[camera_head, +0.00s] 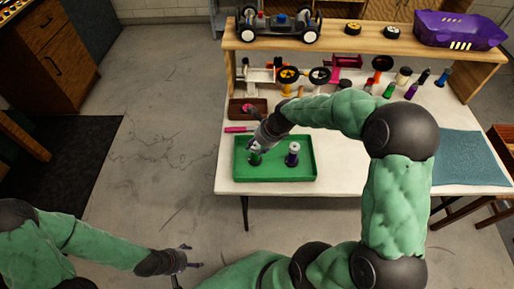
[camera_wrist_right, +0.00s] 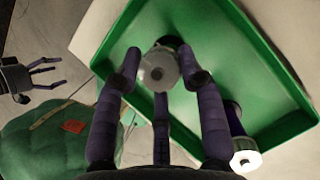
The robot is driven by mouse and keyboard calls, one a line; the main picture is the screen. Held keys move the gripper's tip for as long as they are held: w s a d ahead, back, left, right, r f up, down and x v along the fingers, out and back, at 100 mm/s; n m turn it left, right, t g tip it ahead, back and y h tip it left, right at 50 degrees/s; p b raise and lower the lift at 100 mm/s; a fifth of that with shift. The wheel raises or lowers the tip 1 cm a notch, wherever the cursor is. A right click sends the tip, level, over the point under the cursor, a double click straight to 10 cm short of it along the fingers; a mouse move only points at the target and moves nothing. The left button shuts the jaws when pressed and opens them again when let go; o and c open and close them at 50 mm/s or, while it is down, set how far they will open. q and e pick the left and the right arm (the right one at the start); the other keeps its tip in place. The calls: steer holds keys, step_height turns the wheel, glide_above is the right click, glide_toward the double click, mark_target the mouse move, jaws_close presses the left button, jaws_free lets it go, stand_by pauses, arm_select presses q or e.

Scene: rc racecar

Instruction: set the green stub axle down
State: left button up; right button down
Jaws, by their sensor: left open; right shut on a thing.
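The green stub axle (camera_head: 255,158) is in my right gripper (camera_head: 257,149), over the left part of the green tray (camera_head: 305,173). In the right wrist view its pale grey round end (camera_wrist_right: 158,70) shows between the fingers; its lower part is hidden. I cannot tell whether it touches the tray floor. A dark purple part with a white end (camera_head: 292,154) stands in the tray to the right; it also shows in the right wrist view (camera_wrist_right: 240,145). My left gripper (camera_head: 193,257) is open and empty, low at the front left, away from the table.
A pink-handled tool (camera_head: 238,130) and a small brown tray (camera_head: 236,108) lie behind the green tray. Several car parts stand at the back under a wooden shelf (camera_head: 350,40), which carries a car chassis (camera_head: 278,26) and a purple body shell (camera_head: 460,30). A blue mat (camera_head: 465,158) lies right.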

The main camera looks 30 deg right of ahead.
steer(key=shift+r, duration=0.1)
steer(key=c, duration=0.8)
jaws_free()
steer(key=shift+o, duration=0.2)
steer(key=p+v, duration=0.5)
steer(key=v, duration=0.7)
steer(key=shift+s, duration=0.1)
